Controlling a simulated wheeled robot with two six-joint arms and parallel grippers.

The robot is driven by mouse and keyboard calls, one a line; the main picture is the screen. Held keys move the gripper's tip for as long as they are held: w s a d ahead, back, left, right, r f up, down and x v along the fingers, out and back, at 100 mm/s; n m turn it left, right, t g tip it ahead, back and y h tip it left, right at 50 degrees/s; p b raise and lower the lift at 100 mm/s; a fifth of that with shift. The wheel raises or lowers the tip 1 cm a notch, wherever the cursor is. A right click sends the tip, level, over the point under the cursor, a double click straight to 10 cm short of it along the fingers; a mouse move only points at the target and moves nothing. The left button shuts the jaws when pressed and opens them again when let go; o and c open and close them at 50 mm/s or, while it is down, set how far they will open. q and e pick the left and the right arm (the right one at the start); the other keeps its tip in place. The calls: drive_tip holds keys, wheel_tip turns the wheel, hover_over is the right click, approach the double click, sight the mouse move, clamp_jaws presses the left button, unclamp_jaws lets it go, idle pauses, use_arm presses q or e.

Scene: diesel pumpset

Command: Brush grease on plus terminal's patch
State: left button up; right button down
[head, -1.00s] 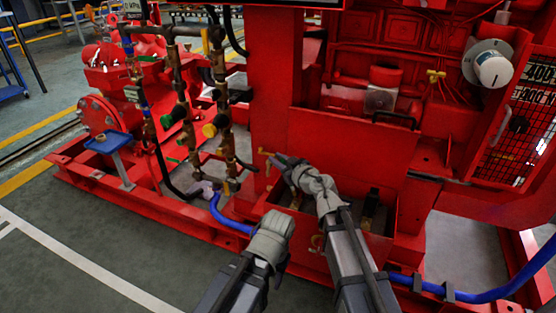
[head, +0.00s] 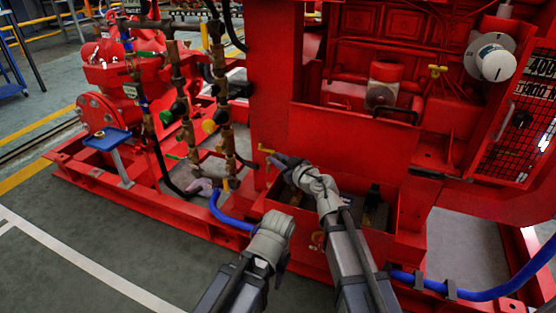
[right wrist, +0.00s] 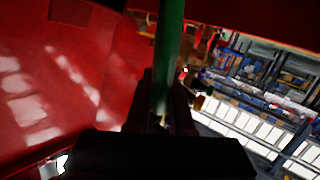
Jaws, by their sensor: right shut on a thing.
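My right gripper (head: 283,163) is shut on a green-handled stick, which I take to be the brush (right wrist: 171,45). In the right wrist view the green handle stands upright between the dark fingers; its bristle end cannot be made out. In the head view this gripper is over the left part of an open red box (head: 400,245). Dark battery-like parts (head: 376,212) lie inside the box, partly behind my right arm. The plus terminal and its patch cannot be made out. My left gripper (head: 281,262) is low in front of the box, its fingers mostly hidden by its wrist.
A red upright panel (head: 272,80) stands behind the box. A small yellow fitting (head: 266,150) is beside the right gripper's tip. Pipes with valves (head: 187,120) stand left. A blue hose (head: 228,213) runs low in front. Grey floor at lower left is free.

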drive_tip(key=shift+a, duration=0.1)
drive_tip(key=shift+s+d, duration=0.3)
drive_tip(key=shift+d, duration=0.55)
idle(3.5)
